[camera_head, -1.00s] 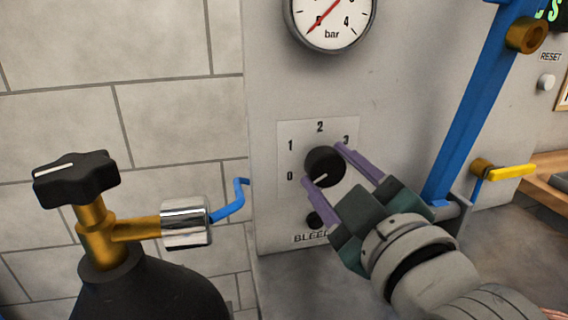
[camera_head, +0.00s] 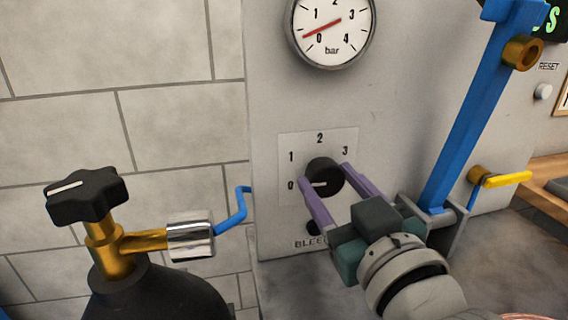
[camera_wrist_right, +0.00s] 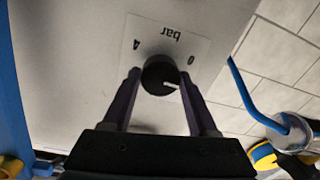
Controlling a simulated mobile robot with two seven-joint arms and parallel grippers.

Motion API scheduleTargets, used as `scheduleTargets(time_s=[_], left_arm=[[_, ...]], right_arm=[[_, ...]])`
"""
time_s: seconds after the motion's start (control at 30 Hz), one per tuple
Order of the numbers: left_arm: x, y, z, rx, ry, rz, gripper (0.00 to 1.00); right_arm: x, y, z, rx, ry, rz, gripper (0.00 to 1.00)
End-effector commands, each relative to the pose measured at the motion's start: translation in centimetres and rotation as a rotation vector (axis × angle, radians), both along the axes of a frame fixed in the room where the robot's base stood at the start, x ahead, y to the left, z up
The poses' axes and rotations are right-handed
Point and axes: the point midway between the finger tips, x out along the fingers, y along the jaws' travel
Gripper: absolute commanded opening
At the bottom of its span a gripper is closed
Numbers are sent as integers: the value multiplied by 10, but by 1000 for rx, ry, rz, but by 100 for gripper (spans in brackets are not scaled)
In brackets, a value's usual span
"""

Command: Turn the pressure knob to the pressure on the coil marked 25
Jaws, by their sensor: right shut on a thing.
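My right gripper (camera_head: 324,174) is shut on the knob, one purple finger on each side; the wrist view also shows the knob (camera_wrist_right: 158,72) between the fingers. The round bar gauge (camera_head: 350,45) above has its red needle a little past 0, well below 1. A copper-coloured thing (camera_head: 520,317) shows at the bottom right edge; no marking on it is legible. My left gripper is out of view.
A black button (camera_head: 312,228) above the BLEED label is partly covered by my finger. A blue bar (camera_head: 473,110) and yellow lever (camera_head: 506,180) stand to the right. A black cylinder (camera_head: 155,298) with a brass valve (camera_head: 118,262) stands at left, with a blue hose (camera_head: 236,212).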

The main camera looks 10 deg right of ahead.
Motion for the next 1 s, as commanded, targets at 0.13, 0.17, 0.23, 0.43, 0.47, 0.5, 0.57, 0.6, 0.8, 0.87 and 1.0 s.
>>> scheduleTargets(time_s=[0.13,0.17,0.23,0.43,0.47,0.5,0.57,0.6,0.8,0.87,1.0], left_arm=[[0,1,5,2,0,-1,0],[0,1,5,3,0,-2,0],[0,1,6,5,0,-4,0],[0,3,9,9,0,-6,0],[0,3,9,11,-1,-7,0],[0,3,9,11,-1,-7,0],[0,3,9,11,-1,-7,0],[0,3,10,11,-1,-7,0],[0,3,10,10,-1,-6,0],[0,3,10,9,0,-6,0],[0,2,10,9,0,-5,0]], right_arm=[[0,0,1,131,6,1,3],[0,0,0,155,6,1,3],[0,0,0,211,9,0,3],[0,0,0,339,13,0,3],[0,0,-1,354,13,0,3],[0,0,-1,372,15,0,3],[0,0,-1,396,15,0,3],[0,0,-1,409,16,0,3],[0,0,-1,451,17,0,3],[0,0,-1,456,17,0,3],[0,0,-1,461,18,0,3]])
